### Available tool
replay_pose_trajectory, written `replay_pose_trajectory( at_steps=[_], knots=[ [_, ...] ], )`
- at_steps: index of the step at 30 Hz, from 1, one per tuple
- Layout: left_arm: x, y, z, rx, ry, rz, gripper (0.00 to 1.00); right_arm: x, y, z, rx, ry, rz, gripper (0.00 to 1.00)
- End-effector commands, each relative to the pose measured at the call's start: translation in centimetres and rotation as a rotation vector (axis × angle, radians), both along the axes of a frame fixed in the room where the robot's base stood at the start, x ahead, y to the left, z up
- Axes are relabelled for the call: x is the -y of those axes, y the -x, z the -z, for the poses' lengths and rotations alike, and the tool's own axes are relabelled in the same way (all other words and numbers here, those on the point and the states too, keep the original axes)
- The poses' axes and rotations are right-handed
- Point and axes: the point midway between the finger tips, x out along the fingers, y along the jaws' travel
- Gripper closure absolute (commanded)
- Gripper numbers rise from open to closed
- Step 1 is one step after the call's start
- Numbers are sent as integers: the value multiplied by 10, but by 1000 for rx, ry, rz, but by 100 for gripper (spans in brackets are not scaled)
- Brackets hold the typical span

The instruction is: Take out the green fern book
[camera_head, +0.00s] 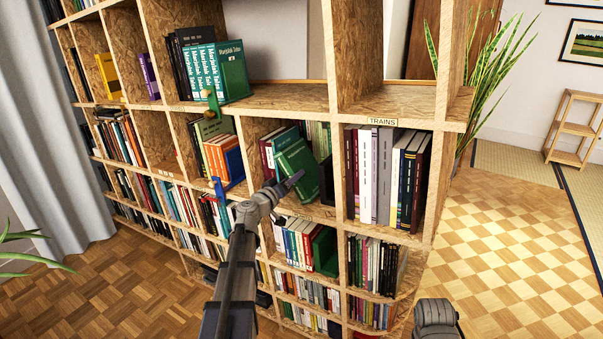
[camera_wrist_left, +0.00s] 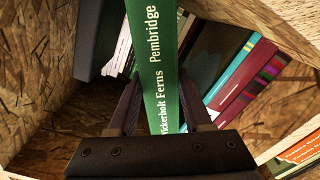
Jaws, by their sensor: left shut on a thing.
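The green fern book (camera_head: 299,168) is in the shelf compartment left of the TRAINS label, tilted and standing out from the row. My left gripper (camera_head: 291,183) is shut on this book, with one dark finger on each side of the spine in the wrist view (camera_wrist_left: 160,90). The lower end of the spine is hidden behind the gripper body. My right gripper is not visible; only a grey part of mine shows at the lower right.
Other books (camera_wrist_left: 238,68) stand close to the right of the held one. A dark upright piece (camera_head: 327,180) stands to its right in the compartment. Wooden dividers (camera_head: 337,150) bound the space. Chequered floor (camera_head: 510,240) lies open at the right.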

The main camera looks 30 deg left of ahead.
Motion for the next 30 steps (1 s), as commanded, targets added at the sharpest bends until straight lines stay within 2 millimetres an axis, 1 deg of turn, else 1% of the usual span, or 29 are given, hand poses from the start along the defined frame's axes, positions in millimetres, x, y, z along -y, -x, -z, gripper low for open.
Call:
replay_pose_trajectory(
  at_steps=[18,28,29,30],
  knots=[
    [-2,28,0,0,-2,-2,100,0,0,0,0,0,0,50],
    [-3,31,0,0,-2,-1,100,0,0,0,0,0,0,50],
    [-3,31,0,0,-2,-1,49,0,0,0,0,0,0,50],
    [-3,31,0,0,-2,-1,45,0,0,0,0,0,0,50]
  ],
)
